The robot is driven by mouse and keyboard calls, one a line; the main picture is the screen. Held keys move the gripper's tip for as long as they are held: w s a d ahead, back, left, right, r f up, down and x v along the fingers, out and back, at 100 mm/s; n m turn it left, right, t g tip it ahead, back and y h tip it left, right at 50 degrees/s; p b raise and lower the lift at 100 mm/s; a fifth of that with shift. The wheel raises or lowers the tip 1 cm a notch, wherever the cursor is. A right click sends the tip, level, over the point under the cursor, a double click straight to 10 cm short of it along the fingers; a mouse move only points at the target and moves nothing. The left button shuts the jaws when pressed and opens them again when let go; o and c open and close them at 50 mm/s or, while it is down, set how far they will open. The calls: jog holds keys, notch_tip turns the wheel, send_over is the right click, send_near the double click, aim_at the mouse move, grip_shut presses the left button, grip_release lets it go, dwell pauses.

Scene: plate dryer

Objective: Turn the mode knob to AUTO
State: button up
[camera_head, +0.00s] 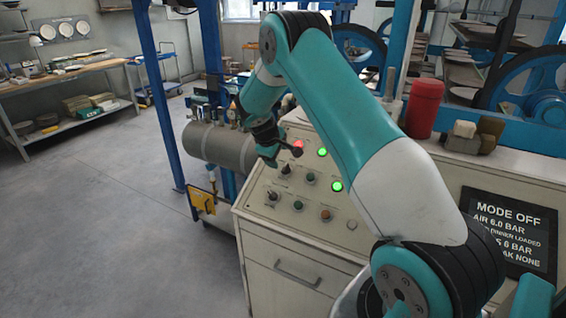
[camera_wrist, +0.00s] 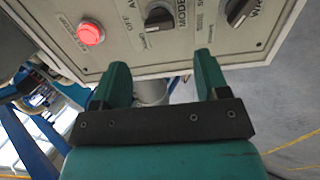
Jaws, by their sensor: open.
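The mode knob (camera_wrist: 158,18) is a black rotary knob on the pale panel, with MODE and OFF lettering beside it in the wrist view. In the head view it appears as a small dark knob (camera_head: 286,169) below the red lamp. My gripper (camera_wrist: 160,64) is open and empty, its two teal fingers spread wide. The knob lies beyond the fingertips, roughly in line with the gap, and I see no contact. In the head view my gripper (camera_head: 270,150) hangs by the panel's upper left edge. A display (camera_head: 507,231) reads MODE OFF.
A red lit lamp (camera_wrist: 90,33) and a second black knob (camera_wrist: 238,10) flank the mode knob. Green lamps (camera_head: 337,186) and coloured buttons (camera_head: 325,214) share the panel. A grey tank (camera_head: 215,147) stands left of the cabinet (camera_head: 290,262). Floor at left is free.

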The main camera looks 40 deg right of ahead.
aim_at(285, 169)
jog(key=p+x, duration=0.2)
jog(key=x, duration=0.6)
jog(key=shift+c, duration=0.5)
jog(key=c, duration=0.8)
jog(key=shift+f, duration=0.1)
jog(key=shift+w+d+m+b, duration=0.1)
jog(key=shift+m+b, duration=0.2)
jog(key=shift+b, duration=0.2)
jog(key=m+b, duration=0.2)
jog(key=b, duration=0.1)
jog(key=shift+f+m+b, duration=0.15)
jog(key=shift+m+b, duration=0.2)
jog(key=shift+m, duration=0.05)
jog(key=m+b, duration=0.5)
jog(key=shift+d+r, duration=0.15)
jog(key=shift+r, duration=0.1)
jog(key=shift+m, duration=0.3)
jog(key=shift+r, duration=0.1)
